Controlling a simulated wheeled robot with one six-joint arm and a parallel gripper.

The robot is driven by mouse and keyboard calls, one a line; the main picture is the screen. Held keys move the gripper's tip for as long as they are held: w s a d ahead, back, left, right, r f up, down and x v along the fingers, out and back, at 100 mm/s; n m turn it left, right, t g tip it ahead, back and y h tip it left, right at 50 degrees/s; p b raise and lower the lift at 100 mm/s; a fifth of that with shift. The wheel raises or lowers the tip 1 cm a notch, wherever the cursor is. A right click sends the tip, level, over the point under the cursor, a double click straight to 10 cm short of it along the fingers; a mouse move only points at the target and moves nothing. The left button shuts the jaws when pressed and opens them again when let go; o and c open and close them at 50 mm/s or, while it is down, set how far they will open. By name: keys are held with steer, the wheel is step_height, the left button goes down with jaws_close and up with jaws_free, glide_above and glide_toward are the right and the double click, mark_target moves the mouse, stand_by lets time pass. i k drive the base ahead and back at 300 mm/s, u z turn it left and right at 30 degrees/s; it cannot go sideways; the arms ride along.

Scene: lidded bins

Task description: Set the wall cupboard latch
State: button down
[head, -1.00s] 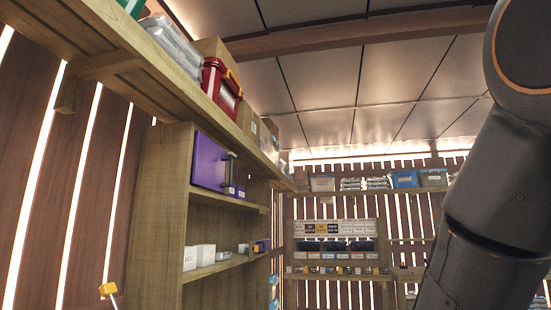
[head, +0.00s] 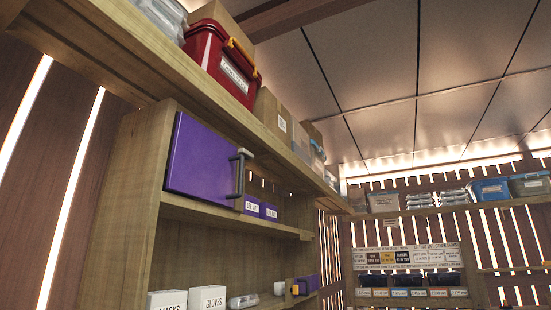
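The wall cupboard is a wooden shelf unit (head: 128,215) at centre left in the head view. A flat purple door panel (head: 198,160) sits at its upper left. A dark grey bar handle (head: 239,174) with a paler top end stands out from the panel's right edge. I cannot tell whether this is the latch, or whether it is set. Small purple labelled boxes (head: 261,209) show just right of the panel, on the same shelf. My gripper is not in view.
A long wooden shelf (head: 165,68) runs above the cupboard, carrying a red lidded bin (head: 218,62) and cardboard boxes (head: 272,112). White boxes labelled GLOVES (head: 207,299) and MASKS stand below. A sign board (head: 408,257) and more bins line the far wall.

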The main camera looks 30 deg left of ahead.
mark_target(248, 155)
steer(key=u, duration=0.4)
steer(key=i, duration=0.9)
steer(key=u, duration=1.15)
steer(key=i, duration=0.55)
steer(key=u, duration=0.55)
